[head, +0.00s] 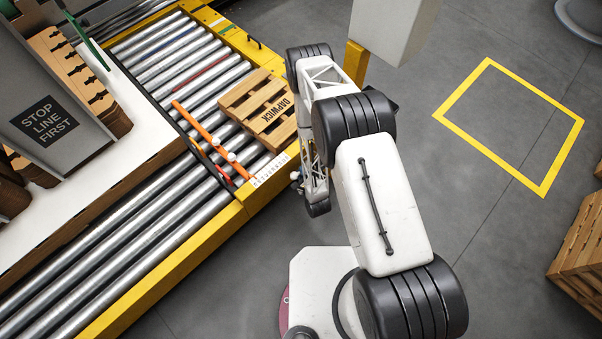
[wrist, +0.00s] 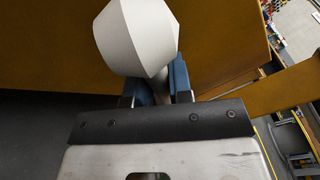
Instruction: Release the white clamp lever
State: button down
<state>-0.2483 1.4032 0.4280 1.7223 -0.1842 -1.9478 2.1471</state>
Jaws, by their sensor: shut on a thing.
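In the wrist view, the white clamp lever (wrist: 137,38) shows as a large faceted white knob with a pale stem below it. My gripper (wrist: 156,84) has its two blue fingers on either side of the stem, shut on it. The knob hides part of the fingers and their contact. In the head view, my white and black arm reaches down beside the yellow conveyor frame, and its links largely hide the gripper. I cannot make out the lever clearly there.
A yellow-brown panel (wrist: 50,55) stands close behind the knob in the wrist view. In the head view, a roller conveyor (head: 110,250) carries a wooden pallet (head: 262,108) near an orange bar (head: 205,133). Grey floor with a yellow outlined square (head: 487,62) is clear at right.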

jog(key=w+d+r+m, duration=0.1)
jog(key=m, duration=0.1)
jog(key=w+d+r+m+g, duration=0.1)
jog(key=m, duration=0.1)
jog(key=shift+r+g, duration=0.2)
jog(key=shift+g, duration=0.1)
jog(key=shift+w+d+r+m+g, duration=0.4)
jog(key=shift+w+d+m, duration=0.1)
jog(key=shift+m, duration=0.4)
jog(key=shift+w+d+r+m+g+y, duration=0.15)
jog(key=shift+w+d+m+g, duration=0.2)
jog(key=shift+m, duration=0.2)
jog(key=shift+w+d+f+m+g+y, duration=0.15)
jog(key=shift+w+d+m+g, duration=0.15)
jog(key=shift+m, duration=0.25)
jog(key=shift+r, duration=0.1)
jog(key=c, duration=1)
grip_release()
jog(key=shift+c, duration=0.2)
jog(key=shift+r, duration=0.1)
jog(key=shift+r, duration=1.3)
jog(key=s+d+r, duration=0.2)
jog(key=s+d, duration=0.1)
jog(key=s, duration=1.2)
jog(key=shift+s+d, duration=0.15)
jog(key=shift+s, duration=0.15)
jog(key=shift+r, duration=0.1)
